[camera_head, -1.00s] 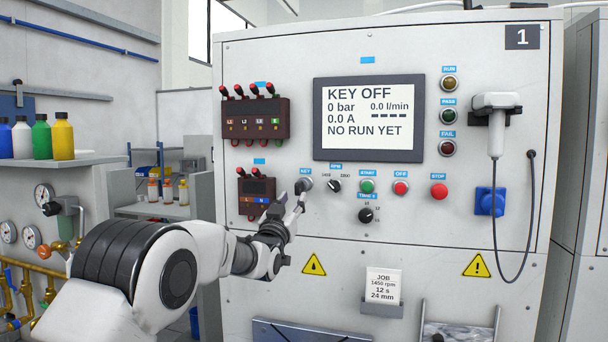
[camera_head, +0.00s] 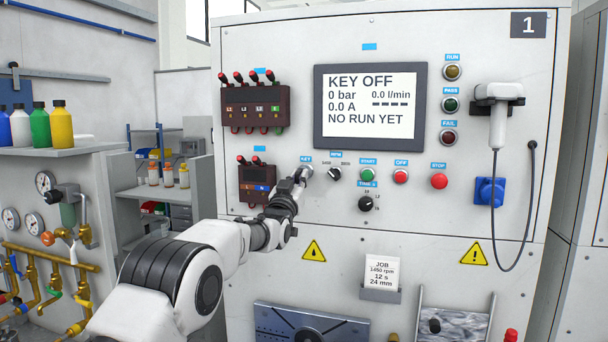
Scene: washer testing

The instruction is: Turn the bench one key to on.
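The key switch (camera_head: 307,170) sits under a blue KEY label on the grey panel of bench 1 (camera_head: 450,230). My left gripper (camera_head: 301,178) reaches up to it from the lower left, with its tips at the switch. The gripper covers part of the switch, so I cannot tell whether the fingers are closed on it. The display (camera_head: 369,107) reads KEY OFF, 0 bar, 0.0 l/min, 0.0 A, NO RUN YET. My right gripper is not in view.
The rpm knob (camera_head: 334,174), green start button (camera_head: 367,174), and red off (camera_head: 400,176) and stop (camera_head: 439,181) buttons lie to the right of the key. The time knob (camera_head: 365,204) is below them. A small dark terminal block (camera_head: 257,184) is close on the left.

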